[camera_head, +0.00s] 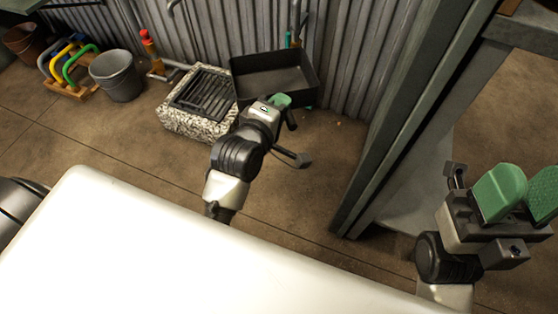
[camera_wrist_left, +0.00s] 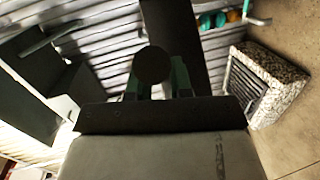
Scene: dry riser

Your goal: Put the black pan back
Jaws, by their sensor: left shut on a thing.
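The black pan (camera_head: 275,75) is a rectangular, open-topped tray in front of the corrugated wall, just right of the stone block with the grate. My left gripper (camera_head: 280,101) is shut on its near side; the arm hides part of the grip. In the left wrist view, the green fingers of the gripper (camera_wrist_left: 155,85) close around a dark round part in front of the dark pan (camera_wrist_left: 172,25). I cannot tell whether the pan touches the floor. My right gripper (camera_head: 521,192) is at the right, empty, its green fingers apart.
The speckled stone block (camera_head: 185,125) with a dark grate stands left of the pan; it also shows in the left wrist view (camera_wrist_left: 277,65). A grey bucket (camera_head: 117,76) and a rack of coloured handles (camera_head: 68,68) stand farther left. A grey post (camera_head: 400,130) rises right of the pan.

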